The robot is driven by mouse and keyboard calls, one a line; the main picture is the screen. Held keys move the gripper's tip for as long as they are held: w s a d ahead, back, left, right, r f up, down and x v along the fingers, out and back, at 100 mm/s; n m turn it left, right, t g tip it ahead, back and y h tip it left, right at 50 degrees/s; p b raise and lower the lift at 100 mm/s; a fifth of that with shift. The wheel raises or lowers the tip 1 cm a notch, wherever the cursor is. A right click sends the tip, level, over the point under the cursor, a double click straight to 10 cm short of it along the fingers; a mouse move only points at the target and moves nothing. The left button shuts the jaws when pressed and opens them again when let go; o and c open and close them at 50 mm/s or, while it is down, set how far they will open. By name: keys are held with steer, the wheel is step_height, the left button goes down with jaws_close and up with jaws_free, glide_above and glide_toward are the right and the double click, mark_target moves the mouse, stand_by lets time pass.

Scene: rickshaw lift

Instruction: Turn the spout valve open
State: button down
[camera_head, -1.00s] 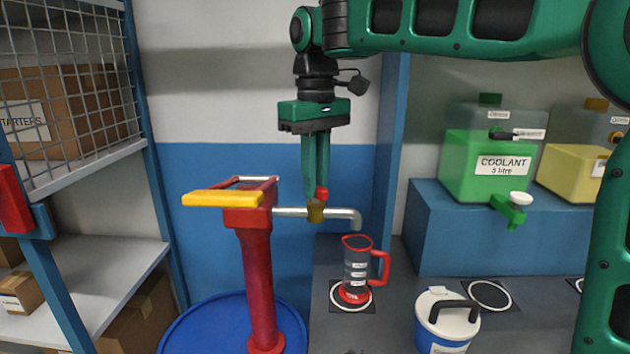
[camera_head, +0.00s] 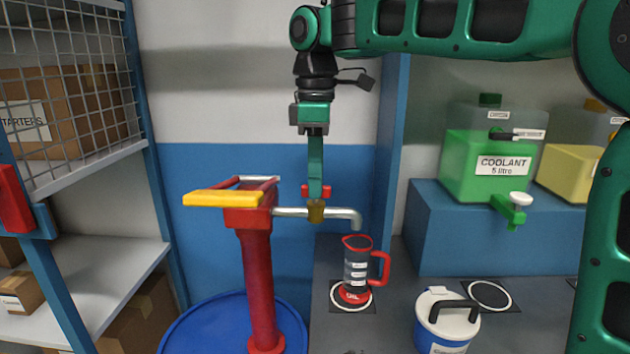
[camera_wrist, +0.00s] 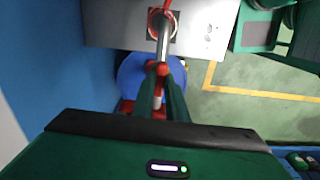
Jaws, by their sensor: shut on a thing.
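The spout (camera_head: 345,214) is a grey pipe running right from the red pump (camera_head: 257,270), its end bent down. A brass valve body (camera_head: 316,212) sits on it with a small red handle (camera_head: 327,190) on top. My gripper (camera_head: 316,196) points straight down and is shut on the handle, whose red ends show on both sides of the fingers. The handle lies roughly along the pipe. In the wrist view, the fingers (camera_wrist: 163,90) straddle the handle, with red (camera_wrist: 163,68) beyond them and the spout (camera_wrist: 163,42) leading away. The handle's middle is hidden.
The pump's yellow lever (camera_head: 222,198) is left of my gripper. The pump stands on a blue drum (camera_head: 200,325). A white-lidded can (camera_head: 446,318) stands right of the jug.

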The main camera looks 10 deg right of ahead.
steer(key=shift+w+d+r, duration=0.1)
steer(key=shift+w+r, duration=0.1)
stand_by(0.4)
steer(key=c, duration=1.8)
jaws_free()
steer(key=shift+w+f, duration=0.1)
steer(key=shift+o, duration=0.2)
steer(key=shift+n, duration=0.3)
step_height(320, 180, up, 11)
steer(key=shift+f, duration=0.15)
